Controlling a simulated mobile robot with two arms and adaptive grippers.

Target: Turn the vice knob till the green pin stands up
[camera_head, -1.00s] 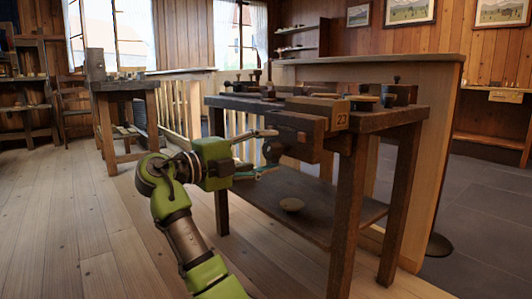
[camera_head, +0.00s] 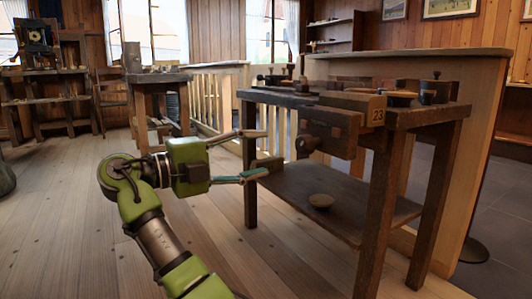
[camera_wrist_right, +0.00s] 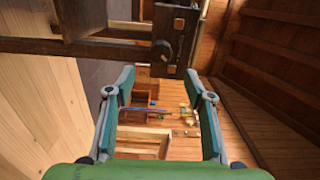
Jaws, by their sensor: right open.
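The wooden vice (camera_head: 333,138) is on the front of a dark workbench (camera_head: 460,112). Its dark round knob (camera_head: 305,145) faces left, toward my right gripper. My right gripper (camera_head: 262,153) is open and empty, with its fingers pointing at the knob and a clear gap between them in the picture. In the right wrist view the open fingers (camera_wrist_right: 158,77) frame the space below the vice (camera_wrist_right: 177,28), and the knob (camera_wrist_right: 162,50) shows just above and between the fingertips. I cannot make out the green pin in either view. My left gripper is not in view.
A block marked 23 (camera_head: 376,115) and a dark lidded pot (camera_head: 434,92) are at the bench top. A partition (camera_head: 480,150) stands behind.

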